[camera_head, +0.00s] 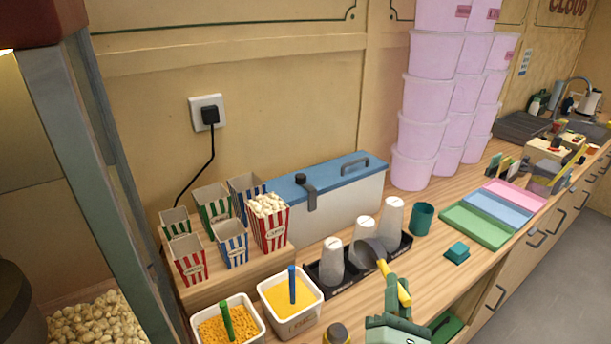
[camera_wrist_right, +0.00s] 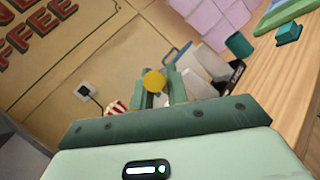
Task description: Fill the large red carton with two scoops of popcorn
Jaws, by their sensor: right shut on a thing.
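The large red carton (camera_head: 270,229), red and white striped, stands on the raised wooden step and is heaped with popcorn to above its rim. My right gripper (camera_head: 397,303) is shut on the yellow handle of a scoop (camera_head: 404,292), to the right of the carton and above the front of the counter. The scoop's grey bowl points up and left, in front of the upturned cups; I see no popcorn in it. The yellow handle end (camera_wrist_right: 154,82) shows between the fingers in the right wrist view. Loose popcorn (camera_head: 95,322) lies in the machine at lower left. My left gripper is not in view.
Several smaller striped cartons (camera_head: 188,262) stand beside the large one, looking empty. Two white tubs (camera_head: 290,318) with upright coloured handles stand in front. A black rack (camera_head: 345,280) holds upturned cups. A blue-lidded box (camera_head: 340,205) and pink tubs (camera_head: 432,55) stand behind.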

